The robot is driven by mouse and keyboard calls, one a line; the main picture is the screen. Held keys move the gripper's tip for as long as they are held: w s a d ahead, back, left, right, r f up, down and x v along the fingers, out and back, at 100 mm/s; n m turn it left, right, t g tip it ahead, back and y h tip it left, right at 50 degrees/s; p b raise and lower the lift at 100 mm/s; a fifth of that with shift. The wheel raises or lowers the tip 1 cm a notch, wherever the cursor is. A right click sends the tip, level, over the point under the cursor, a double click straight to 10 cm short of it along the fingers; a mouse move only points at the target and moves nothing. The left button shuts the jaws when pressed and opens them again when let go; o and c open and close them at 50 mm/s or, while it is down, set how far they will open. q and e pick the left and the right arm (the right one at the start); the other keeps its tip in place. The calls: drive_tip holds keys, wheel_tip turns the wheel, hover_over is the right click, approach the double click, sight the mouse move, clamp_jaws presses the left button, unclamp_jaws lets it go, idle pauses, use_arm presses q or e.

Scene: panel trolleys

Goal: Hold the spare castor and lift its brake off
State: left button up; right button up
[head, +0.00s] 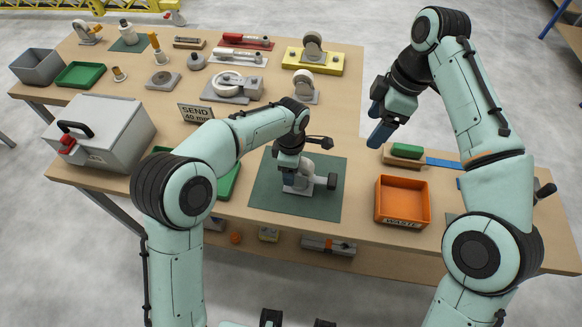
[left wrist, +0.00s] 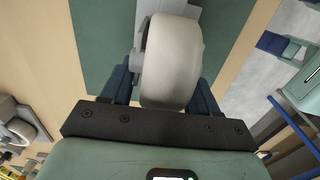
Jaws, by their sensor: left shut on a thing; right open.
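The castor stands on the dark green mat (head: 262,196) at the front middle of the table. Its grey body (head: 303,186) shows below my left gripper (head: 289,168), with a dark part (head: 331,181) sticking out to the right. In the left wrist view its pale wheel (left wrist: 172,62) sits between the blue fingers of my left gripper (left wrist: 162,92), which is shut on the castor. Whether the brake is on or off cannot be told. My right gripper (head: 378,122) is open and empty, above the table to the right of the mat.
An orange waste bin (head: 403,205) stands right of the mat. A grey case (head: 105,130) and a "SEND" sign (head: 195,113) are to the left. Bare table lies behind the mat.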

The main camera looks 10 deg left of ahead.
use_arm(q)
drive_tip(key=o, duration=1.8)
wheel_tip(320, 180, up, 12)
drive_tip(key=shift+r, duration=0.1)
drive_tip(key=shift+s, duration=0.1)
